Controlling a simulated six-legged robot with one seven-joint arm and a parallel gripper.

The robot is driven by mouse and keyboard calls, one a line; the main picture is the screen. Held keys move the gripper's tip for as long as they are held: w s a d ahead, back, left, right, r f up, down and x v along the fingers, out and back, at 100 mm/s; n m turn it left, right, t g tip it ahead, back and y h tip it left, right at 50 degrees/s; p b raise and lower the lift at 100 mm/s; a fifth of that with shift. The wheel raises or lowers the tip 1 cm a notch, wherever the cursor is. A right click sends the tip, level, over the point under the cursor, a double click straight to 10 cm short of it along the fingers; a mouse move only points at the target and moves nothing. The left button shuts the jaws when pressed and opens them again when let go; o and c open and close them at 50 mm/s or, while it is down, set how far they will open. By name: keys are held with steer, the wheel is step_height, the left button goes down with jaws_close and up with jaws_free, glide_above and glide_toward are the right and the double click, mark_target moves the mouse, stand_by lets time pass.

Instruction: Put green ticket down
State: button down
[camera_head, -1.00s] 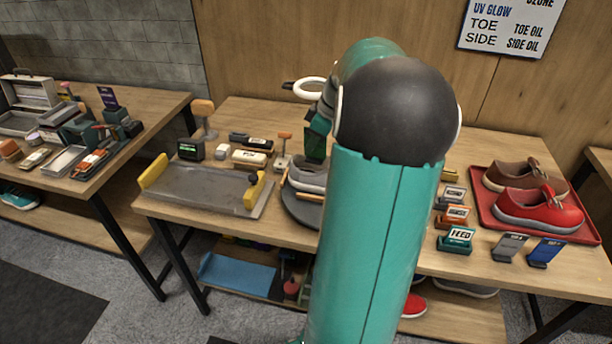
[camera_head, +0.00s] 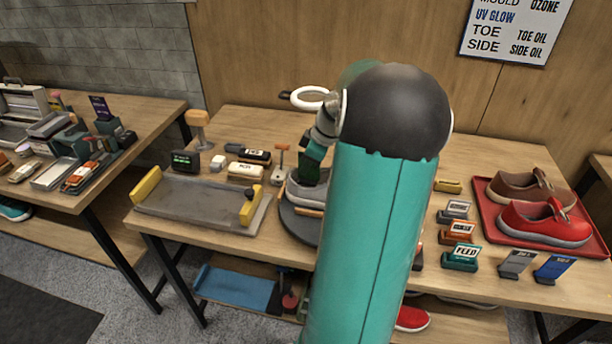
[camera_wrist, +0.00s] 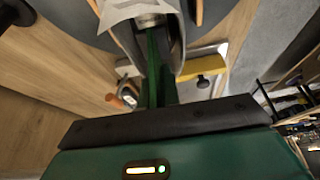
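My gripper (camera_wrist: 157,85) points down into the opening of a grey shoe (camera_head: 296,194) on a dark round stand (camera_head: 292,222). In the wrist view the shoe's pale collar (camera_wrist: 182,45) surrounds the narrow green and dark finger area. I cannot tell whether the fingers are apart or hold a thin green ticket between them. No separate green ticket is clearly visible at the gripper. A green holder with a white FEED card (camera_head: 462,256) stands on the table to the right of my arm, which hides the table's middle.
A grey tray with yellow ends (camera_head: 195,204) lies left of the shoe. Small bottles and blocks (camera_head: 246,170) stand behind the tray. A red tray (camera_head: 489,215) with brown and red shoes is at right. Card holders (camera_head: 516,263) line the front right edge.

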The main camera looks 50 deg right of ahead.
mark_target(305, 178)
step_height(305, 178, down, 4)
steer(key=shift+r, duration=0.1)
steer(key=shift+w, duration=0.1)
steer(key=c, duration=2)
jaws_free()
steer(key=shift+o, duration=0.4)
